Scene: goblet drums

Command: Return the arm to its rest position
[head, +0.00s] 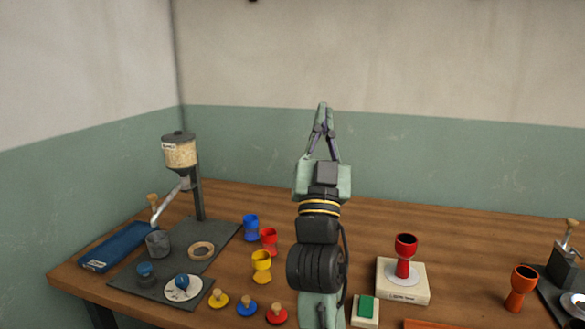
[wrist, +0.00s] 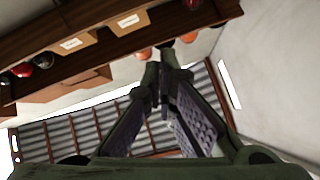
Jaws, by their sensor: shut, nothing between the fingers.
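My gripper (head: 322,108) points straight up above the middle of the table in the head view, with its arm rising from the bottom edge. Its fingertips meet at the top and hold nothing. In the wrist view my gripper (wrist: 165,65) also shows with its fingertips together. It is well clear of the objects on the table.
On the wooden table (head: 365,225), a hopper stand (head: 180,152) and blue tray (head: 115,247) are at left. Blue (head: 251,226), red (head: 268,240) and yellow (head: 261,265) goblets stand left of my arm. A red goblet (head: 404,255) on a white block (head: 415,290) and an orange goblet (head: 520,288) are right.

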